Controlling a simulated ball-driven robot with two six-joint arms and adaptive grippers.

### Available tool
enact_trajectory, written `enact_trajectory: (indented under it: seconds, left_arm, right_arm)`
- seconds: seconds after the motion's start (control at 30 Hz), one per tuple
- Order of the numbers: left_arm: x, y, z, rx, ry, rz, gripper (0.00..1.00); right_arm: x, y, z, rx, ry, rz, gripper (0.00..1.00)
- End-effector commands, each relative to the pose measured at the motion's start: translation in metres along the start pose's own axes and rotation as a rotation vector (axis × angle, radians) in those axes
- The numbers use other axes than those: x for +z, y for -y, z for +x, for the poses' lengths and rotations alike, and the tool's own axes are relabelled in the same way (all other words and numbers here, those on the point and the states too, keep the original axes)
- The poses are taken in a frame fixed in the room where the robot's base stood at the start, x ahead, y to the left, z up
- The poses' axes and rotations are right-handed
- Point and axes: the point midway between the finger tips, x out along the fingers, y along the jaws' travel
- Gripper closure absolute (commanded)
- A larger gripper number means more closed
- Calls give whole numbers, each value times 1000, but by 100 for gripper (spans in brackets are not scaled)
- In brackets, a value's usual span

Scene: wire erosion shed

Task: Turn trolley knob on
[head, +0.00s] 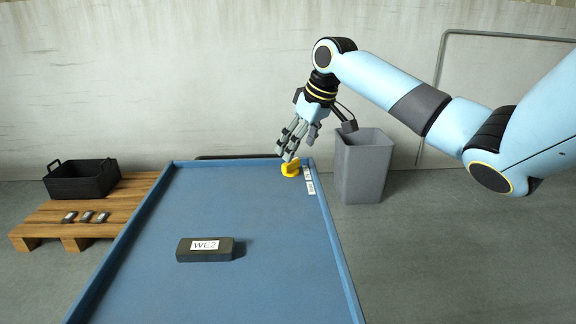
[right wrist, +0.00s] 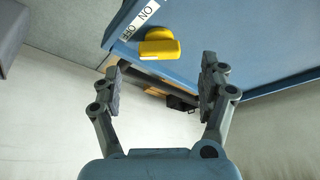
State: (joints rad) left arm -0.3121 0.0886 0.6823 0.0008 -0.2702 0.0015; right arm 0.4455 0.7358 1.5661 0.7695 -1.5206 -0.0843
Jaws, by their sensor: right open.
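The yellow trolley knob (head: 291,169) sits at the far right corner of the blue trolley top (head: 225,207). A white label strip (head: 309,180) lies along the edge beside it. In the right wrist view the knob (right wrist: 160,47) shows a raised bar, and the label (right wrist: 140,20) reads ON and OFF. My right gripper (head: 289,157) is just above the knob in the head view. In the right wrist view my right gripper (right wrist: 160,82) is open, its fingers spread apart with nothing between them. My left gripper is not in view.
A dark block marked WE2 (head: 205,249) lies on the trolley top. A grey bin (head: 361,170) stands right of the trolley. A wooden pallet (head: 135,193) at left bears a black crate (head: 82,180) and several small dark pieces.

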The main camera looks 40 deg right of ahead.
Motion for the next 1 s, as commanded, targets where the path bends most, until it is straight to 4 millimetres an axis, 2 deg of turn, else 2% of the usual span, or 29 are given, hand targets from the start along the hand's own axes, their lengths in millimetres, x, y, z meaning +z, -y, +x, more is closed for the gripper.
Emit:
enact_trajectory:
  seconds: [0.03,0.1,0.3,0.67,1.0]
  left_arm:
    - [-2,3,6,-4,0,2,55]
    - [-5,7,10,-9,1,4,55]
    - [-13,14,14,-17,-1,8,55]
    - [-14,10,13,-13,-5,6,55]
    - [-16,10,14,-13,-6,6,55]
  right_arm:
    - [2,1,15,-3,3,3,23]
    - [2,1,28,-3,2,2,23]
    - [1,0,50,-1,2,1,23]
    - [0,0,53,2,-1,0,23]
    - [0,0,53,1,0,0,68]
